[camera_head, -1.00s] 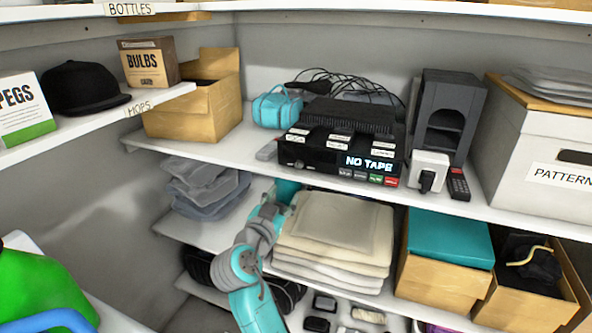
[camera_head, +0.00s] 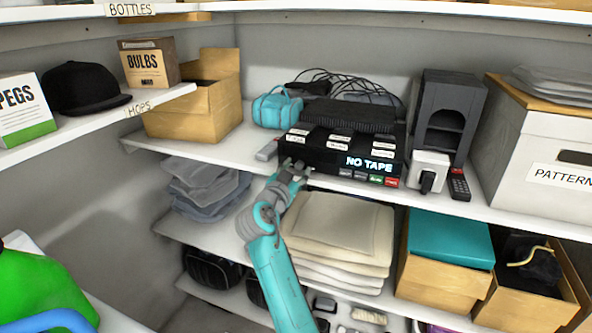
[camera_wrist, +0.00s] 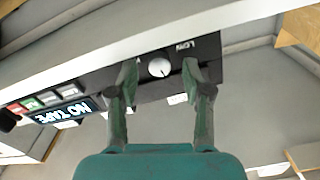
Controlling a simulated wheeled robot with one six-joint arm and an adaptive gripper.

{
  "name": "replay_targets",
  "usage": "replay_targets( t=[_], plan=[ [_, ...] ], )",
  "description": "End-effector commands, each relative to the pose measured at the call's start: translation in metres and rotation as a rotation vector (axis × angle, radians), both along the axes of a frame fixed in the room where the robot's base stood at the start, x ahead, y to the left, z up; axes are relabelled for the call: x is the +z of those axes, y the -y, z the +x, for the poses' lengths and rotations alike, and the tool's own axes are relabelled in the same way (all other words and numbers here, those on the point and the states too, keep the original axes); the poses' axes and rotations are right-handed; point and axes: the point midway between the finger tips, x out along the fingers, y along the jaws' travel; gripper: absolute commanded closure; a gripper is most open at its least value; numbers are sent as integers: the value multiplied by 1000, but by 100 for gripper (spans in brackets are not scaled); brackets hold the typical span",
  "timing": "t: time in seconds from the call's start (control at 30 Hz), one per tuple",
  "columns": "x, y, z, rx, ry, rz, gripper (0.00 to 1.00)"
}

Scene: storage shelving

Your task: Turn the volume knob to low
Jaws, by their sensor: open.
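A black tape deck (camera_head: 324,157) with a "NO TAPE" display sits on the middle shelf. The wrist view shows its front panel (camera_wrist: 150,88) upside down. A round, pale grey volume knob (camera_wrist: 159,67) is on that panel, with a small label beside it. My gripper (camera_head: 292,168) is at the left end of the deck's front and covers the knob in the head view. In the wrist view my gripper (camera_wrist: 159,74) is open, one finger on each side of the knob, with visible gaps. I cannot tell the knob's setting.
Several lit buttons (camera_head: 375,179) run along the deck's lower right front. The shelf edge (camera_wrist: 120,45) runs close to the knob. Folded cloths (camera_head: 335,235) are stacked below.

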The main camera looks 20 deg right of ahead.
Motion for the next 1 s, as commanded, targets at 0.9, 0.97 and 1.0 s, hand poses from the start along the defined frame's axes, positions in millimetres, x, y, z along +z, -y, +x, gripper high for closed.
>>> replay_targets(
  t=[0.9, 0.97, 1.0],
  plan=[
    [0, 2, 4, 1, -61, -82, 100],
    [0, 2, 4, 0, -94, -128, 100],
    [0, 2, 4, 0, -118, -162, 100]
  ],
)
